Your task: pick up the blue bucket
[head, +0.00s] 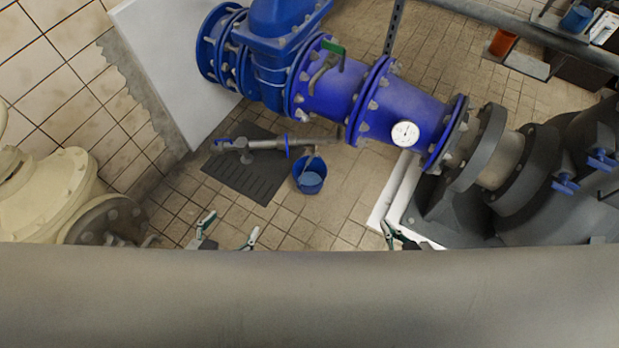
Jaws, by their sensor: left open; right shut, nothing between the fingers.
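The blue bucket (309,181) stands on the tiled floor near the middle of the head view, beside the right edge of a dark floor grate. Its inside looks lighter blue, and a thin handle-like piece shows at its top. My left gripper (231,225) is open and empty, lower left of the bucket and apart from it, with its two fingers spread. My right gripper (387,232) is shut and empty, lower right of the bucket, close to a white plinth edge. Most of both arms is hidden.
A wide grey pipe-like surface (310,297) crosses the bottom and hides my arms. A blue pipe (335,92) with a gauge runs above the bucket. A small grey pipe (265,144) lies over the grate (238,182). Floor between the grippers is clear.

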